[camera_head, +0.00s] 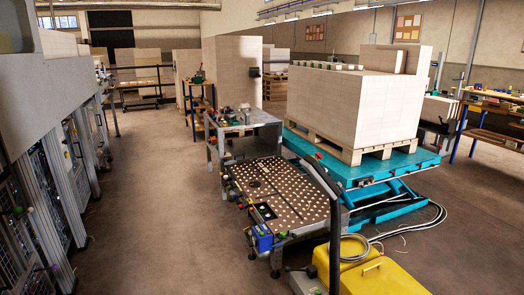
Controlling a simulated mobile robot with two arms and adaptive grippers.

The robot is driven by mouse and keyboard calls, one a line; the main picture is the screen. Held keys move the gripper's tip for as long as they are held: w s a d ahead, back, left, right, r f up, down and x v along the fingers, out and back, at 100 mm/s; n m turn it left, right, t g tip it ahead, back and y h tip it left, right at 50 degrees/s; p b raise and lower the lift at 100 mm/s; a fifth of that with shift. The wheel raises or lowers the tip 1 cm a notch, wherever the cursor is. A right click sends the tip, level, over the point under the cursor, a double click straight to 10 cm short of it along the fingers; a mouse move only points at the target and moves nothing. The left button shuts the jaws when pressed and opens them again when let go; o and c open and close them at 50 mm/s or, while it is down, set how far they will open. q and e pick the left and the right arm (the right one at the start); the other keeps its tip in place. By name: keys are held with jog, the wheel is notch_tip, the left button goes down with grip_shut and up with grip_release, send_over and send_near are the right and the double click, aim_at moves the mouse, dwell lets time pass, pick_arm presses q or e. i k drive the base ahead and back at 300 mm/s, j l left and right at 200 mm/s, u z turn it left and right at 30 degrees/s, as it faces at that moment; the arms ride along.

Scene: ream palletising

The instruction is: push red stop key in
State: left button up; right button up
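No red stop key can be told for certain at this distance. A small red spot (318,156) shows on the near edge of the teal lift table (365,172), below the pallet. Small coloured knobs, too small to tell apart, line the left edge of the perforated work table (290,187). A dark panel with a light button (265,211) sits at that table's near left corner, above a blue box (262,238). Neither of my grippers is in view.
A pallet (335,147) with a large stack of pale reams (345,105) stands on the lift table. A yellow machine (380,277) and a dark post (335,245) are in front. Cables lie on the floor at right. The brown floor (150,200) at left is clear.

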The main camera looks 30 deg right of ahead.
aim_at(319, 156)
jog(key=i+z, duration=0.45)
jog(key=i+j+z, duration=0.85)
jog(key=i+l, duration=0.1)
jog(key=i, duration=0.05)
